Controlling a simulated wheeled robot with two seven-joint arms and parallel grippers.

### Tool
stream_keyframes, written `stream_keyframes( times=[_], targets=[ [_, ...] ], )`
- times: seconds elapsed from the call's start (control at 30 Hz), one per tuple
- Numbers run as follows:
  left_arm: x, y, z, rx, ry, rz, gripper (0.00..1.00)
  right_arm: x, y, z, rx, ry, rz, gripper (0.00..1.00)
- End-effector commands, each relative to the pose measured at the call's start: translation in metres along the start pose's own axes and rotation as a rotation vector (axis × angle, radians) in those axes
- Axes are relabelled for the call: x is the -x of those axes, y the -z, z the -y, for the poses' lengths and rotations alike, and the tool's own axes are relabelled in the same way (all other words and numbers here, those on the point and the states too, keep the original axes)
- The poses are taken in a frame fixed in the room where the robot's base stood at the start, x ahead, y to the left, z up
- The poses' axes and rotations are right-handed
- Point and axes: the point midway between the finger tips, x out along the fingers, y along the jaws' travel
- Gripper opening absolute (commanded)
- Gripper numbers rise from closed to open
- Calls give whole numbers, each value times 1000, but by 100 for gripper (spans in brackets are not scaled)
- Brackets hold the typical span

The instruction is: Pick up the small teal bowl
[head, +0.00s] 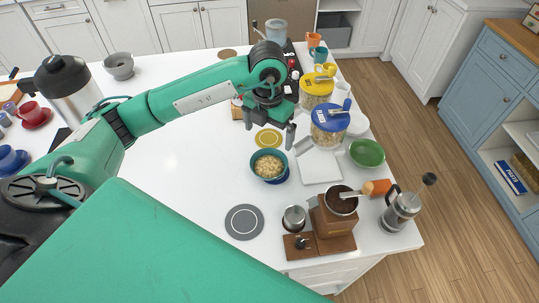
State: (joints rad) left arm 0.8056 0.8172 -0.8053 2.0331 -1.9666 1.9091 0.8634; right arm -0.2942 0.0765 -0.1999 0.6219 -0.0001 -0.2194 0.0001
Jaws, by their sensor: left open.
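The small teal bowl (256,174) stands upright on the white counter, filled with a pale, grainy food. A blue edge shows under its right side, perhaps a saucer or coaster. My left gripper (268,133) is open with its fingers pointing down. In the picture it is above the bowl, over the area of a yellow disc (268,139). It appears apart from the bowl, and nothing shows between its fingers. My right gripper is not in view.
Right of the bowl lies a white square tray (319,168), with a green bowl (367,153) beyond. Lidded jars (330,125) stand close right of my gripper. A coffee grinder (334,218), metal cup (294,218) and grey disc (244,222) are nearer. The counter left of the bowl is clear.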

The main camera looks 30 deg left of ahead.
Motion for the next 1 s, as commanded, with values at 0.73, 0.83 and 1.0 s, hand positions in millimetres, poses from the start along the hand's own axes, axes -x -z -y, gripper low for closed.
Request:
stream_keyframes(
  times=[0.73,0.83,1.0],
  targets=[
    [-93,2,2,0,0,-5,100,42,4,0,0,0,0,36],
    [-106,3,4,0,-1,-5,100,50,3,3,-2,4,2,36],
    [-126,2,3,0,0,-2,100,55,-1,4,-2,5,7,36]
  ],
)
